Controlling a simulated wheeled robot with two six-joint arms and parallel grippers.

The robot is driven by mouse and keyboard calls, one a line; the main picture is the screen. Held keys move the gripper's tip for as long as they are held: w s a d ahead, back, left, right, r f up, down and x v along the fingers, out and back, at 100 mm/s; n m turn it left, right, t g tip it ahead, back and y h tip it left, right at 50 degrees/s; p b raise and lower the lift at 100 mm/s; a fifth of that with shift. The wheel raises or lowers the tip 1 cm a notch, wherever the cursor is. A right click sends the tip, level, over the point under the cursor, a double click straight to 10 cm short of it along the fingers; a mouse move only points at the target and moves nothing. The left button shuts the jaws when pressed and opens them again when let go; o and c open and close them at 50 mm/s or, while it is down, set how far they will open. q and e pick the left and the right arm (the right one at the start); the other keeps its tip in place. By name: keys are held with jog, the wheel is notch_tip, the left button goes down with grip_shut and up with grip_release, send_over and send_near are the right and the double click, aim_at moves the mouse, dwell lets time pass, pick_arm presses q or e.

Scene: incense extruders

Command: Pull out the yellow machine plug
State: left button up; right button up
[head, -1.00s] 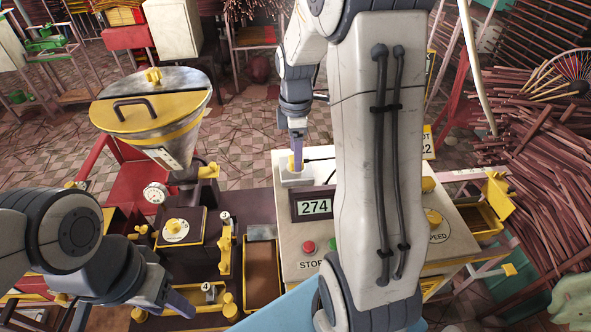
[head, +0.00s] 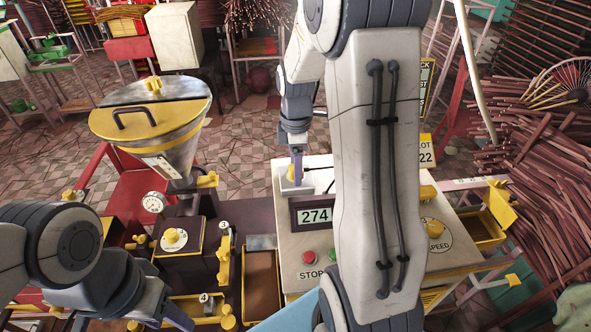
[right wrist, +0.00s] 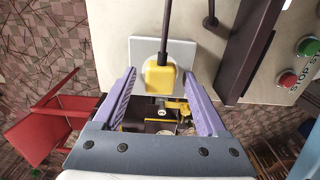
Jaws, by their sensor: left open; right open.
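The yellow machine plug (right wrist: 160,76) sits on a pale square socket plate (right wrist: 178,50), with a dark cord running from it. In the head view the socket block (head: 293,190) is on top of the white control box, left of the display. My right gripper (right wrist: 161,90) is open, its purple fingers on either side of the plug with gaps showing. In the head view this gripper (head: 297,172) points down at the socket and mostly hides the plug. My left gripper (head: 178,318) is low at the left, over the extruder's front; its fingers are only partly visible.
The control box (head: 296,240) carries a display (head: 314,215) reading 274 and red (head: 308,256) and green buttons. A yellow-lidded hopper (head: 150,115) stands at left. Incense bundles (head: 530,160) are piled at right. My right arm covers part of the box.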

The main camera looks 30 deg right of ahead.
dwell(0.7)
grip_shut()
jog(key=shift+r, duration=0.1)
jog(key=shift+r+p, duration=2.95)
